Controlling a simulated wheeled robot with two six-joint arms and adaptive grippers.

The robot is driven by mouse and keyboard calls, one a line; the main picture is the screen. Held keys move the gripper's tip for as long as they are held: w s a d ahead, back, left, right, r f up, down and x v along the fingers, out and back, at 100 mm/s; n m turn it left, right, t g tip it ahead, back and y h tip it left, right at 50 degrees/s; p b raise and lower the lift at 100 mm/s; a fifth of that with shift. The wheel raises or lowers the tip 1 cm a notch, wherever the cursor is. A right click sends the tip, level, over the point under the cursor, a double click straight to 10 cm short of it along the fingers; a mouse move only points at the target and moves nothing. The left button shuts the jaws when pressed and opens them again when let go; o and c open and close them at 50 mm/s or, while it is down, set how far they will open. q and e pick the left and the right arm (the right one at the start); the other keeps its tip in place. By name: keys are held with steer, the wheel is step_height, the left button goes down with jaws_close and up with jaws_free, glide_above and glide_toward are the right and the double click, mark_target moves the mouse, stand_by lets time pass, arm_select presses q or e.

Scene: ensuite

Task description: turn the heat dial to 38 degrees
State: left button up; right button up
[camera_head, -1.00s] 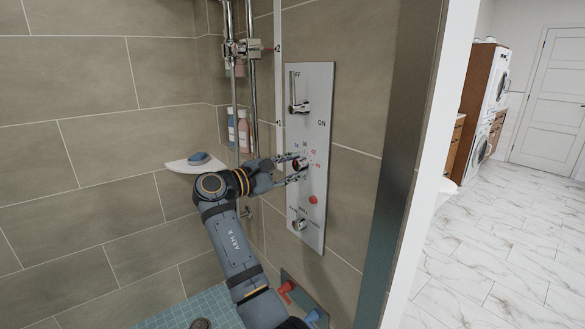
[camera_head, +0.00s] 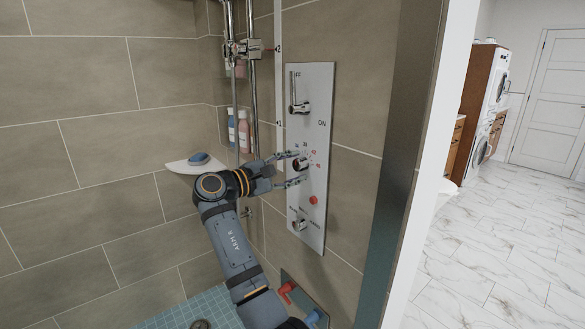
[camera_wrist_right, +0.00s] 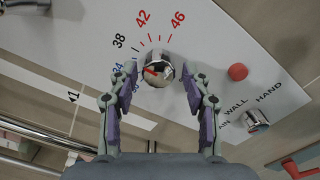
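The heat dial (camera_head: 299,164) is a round chrome knob on the white shower panel. In the right wrist view the dial (camera_wrist_right: 159,72) has a red pointer mark aimed to the left, near the low end of the scale by 34; its exact reading is unclear. The 38, 42 and 46 marks lie above it. My right gripper (camera_head: 297,169) is at the dial, with one finger on each side. In the wrist view its fingertips (camera_wrist_right: 159,73) stand apart, with small gaps to the knob. My left gripper is not in view.
The panel (camera_head: 318,105) also carries a lever (camera_head: 298,105) above, a red button (camera_head: 313,200) and a WALL/HAND knob (camera_head: 299,224) below. A chrome shower rail (camera_head: 252,100) and a corner shelf (camera_head: 190,166) stand left. Red and blue handles (camera_head: 288,288) sit low.

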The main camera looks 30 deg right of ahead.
steer(key=shift+a, duration=0.1)
steer(key=a, duration=0.7)
steer(key=shift+s+a, duration=0.15)
steer(key=shift+s, duration=0.15)
